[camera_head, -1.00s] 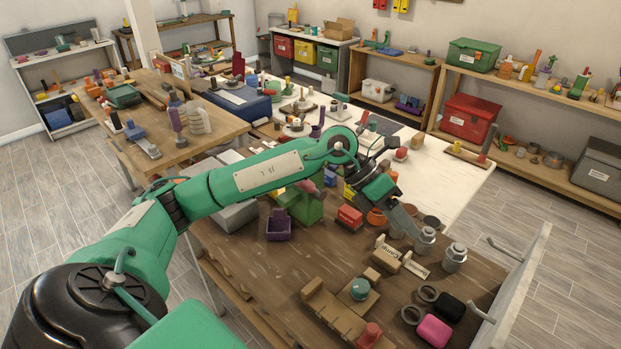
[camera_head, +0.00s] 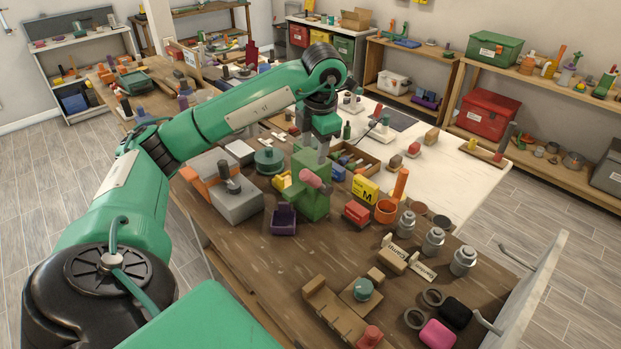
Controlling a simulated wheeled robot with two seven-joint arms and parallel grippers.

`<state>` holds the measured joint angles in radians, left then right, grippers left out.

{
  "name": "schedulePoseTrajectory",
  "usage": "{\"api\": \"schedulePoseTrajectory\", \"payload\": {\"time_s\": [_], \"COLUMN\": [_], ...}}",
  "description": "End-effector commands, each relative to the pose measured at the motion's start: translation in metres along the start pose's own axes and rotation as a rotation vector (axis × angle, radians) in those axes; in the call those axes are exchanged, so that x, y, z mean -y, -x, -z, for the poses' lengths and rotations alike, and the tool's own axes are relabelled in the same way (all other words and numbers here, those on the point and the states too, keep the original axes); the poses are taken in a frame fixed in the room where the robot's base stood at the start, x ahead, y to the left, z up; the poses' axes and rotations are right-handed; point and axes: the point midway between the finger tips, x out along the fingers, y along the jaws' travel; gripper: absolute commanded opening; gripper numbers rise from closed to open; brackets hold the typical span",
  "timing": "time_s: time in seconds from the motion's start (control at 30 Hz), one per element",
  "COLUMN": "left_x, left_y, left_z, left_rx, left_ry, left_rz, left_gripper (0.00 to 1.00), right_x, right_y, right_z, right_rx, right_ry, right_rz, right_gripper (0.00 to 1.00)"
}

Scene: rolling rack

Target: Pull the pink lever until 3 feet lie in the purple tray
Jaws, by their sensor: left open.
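A green dispenser block (camera_head: 308,204) stands on the brown workbench, with a pink lever (camera_head: 316,181) sticking out from its upper front. A small purple tray (camera_head: 284,222) sits at its front left; I cannot make out any feet inside it. My left gripper (camera_head: 323,150) points down just above and behind the pink lever, over the green block. Its jaws are open and hold nothing that I can see; I cannot tell whether a finger touches the block. My right gripper is out of view.
A grey box machine (camera_head: 238,203) stands left of the dispenser. A yellow box (camera_head: 364,189), a red box (camera_head: 357,212) and an orange pot (camera_head: 386,211) stand to the right. Grey metal canisters (camera_head: 433,242) stand further right. The bench front left is clear.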

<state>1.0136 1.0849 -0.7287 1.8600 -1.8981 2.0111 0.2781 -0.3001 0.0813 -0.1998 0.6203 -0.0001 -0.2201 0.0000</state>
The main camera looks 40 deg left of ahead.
Motion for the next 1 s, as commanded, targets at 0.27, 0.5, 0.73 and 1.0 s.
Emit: {"api": "schedulePoseTrajectory", "payload": {"time_s": [0.27, 0.5, 0.73, 1.0], "left_x": [0.001, 0.0, 0.0, 0.0], "left_y": [-0.032, -0.066, -0.097, -0.111], "left_z": [0.0, 0.001, 0.0, 0.0], "left_rx": [-0.002, -0.005, -0.002, 0.0], "left_ry": [-0.001, 0.0, 0.001, 0.001], "left_rz": [0.003, 0.002, 0.002, 0.001], "left_gripper": [0.5, 0.5, 0.5, 0.5], "right_x": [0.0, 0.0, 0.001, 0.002], "right_y": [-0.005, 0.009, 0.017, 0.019], "right_z": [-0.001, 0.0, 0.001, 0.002], "right_rx": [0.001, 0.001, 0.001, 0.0], "right_ry": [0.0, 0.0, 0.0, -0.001], "right_rz": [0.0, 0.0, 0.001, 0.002], "right_gripper": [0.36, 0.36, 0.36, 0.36]}}
